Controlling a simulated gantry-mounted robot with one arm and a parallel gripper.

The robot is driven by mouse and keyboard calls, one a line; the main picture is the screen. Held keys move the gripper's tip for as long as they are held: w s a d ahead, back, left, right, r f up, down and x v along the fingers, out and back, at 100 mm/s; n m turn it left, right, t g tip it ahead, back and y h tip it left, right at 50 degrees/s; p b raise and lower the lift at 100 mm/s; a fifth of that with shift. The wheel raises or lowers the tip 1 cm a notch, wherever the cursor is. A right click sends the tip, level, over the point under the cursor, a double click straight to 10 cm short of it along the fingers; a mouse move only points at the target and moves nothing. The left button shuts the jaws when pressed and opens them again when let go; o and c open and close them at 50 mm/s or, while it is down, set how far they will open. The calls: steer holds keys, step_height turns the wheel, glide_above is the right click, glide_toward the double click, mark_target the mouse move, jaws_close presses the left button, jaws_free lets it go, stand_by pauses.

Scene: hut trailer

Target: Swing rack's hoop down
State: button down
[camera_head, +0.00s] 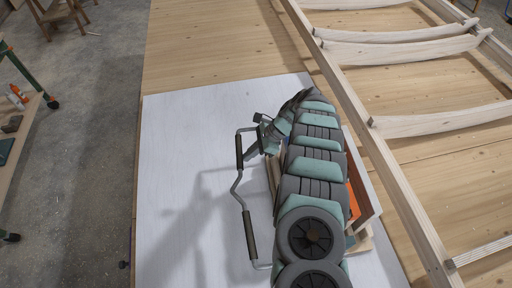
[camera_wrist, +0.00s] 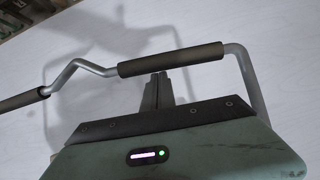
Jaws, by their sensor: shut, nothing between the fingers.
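The rack's hoop is a bent grey metal bar with two dark foam sleeves. In the head view the hoop (camera_head: 236,187) sticks out to the left of my arm, over a white panel. In the wrist view the hoop (camera_wrist: 91,66) crosses the upper part, one sleeve (camera_wrist: 170,59) just beyond my fingertips. My gripper (camera_wrist: 160,78) is shut and empty, its tips at the sleeve's near edge; I cannot tell whether they touch. In the head view my gripper (camera_head: 252,154) is beside the upper sleeve. The rack's body is mostly hidden behind my arm.
The white panel (camera_head: 180,140) lies on a wooden surface (camera_head: 215,50), clear on its left. A wooden frame with curved ribs (camera_head: 440,122) stands at the right. A wooden box edge (camera_head: 366,192) and an orange item (camera_head: 353,202) show beside my arm. A workbench (camera_head: 22,130) stands far left.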

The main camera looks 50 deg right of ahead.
steer(key=shift+w+a+f, duration=0.2)
steer(key=shift+f, duration=0.2)
steer(key=shift+r+b, duration=0.1)
steer(key=shift+b, duration=0.3)
steer(key=shift+r+y+b, duration=0.3)
steer(key=shift+r+b, duration=0.35)
steer(key=shift+r, duration=0.1)
steer(key=shift+r, duration=0.1)
